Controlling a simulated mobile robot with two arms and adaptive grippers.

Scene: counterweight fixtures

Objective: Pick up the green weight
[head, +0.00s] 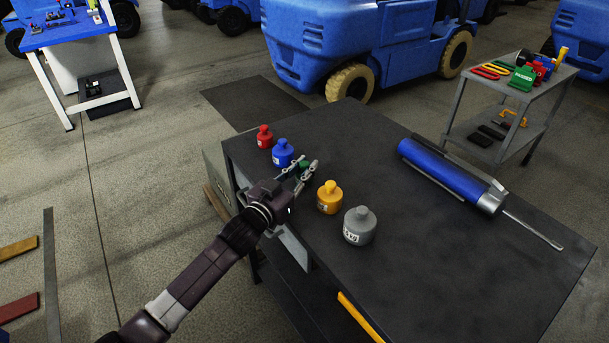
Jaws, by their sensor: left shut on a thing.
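The green weight (304,167) is between the fingers of my left gripper (302,170), in the row of weights on the dark table (435,235). Only a small part of it shows; the gripper hides the rest. My left gripper is shut on it. I cannot tell whether the weight touches the table or is just above it. My right gripper is not in view.
A blue weight (283,155) and a red weight (264,138) stand behind my gripper; a yellow weight (329,198) and a grey weight (359,227) stand to its right. A blue cylinder (450,175) with a rod lies farther right. A tool cart (510,95) and forklifts are beyond.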

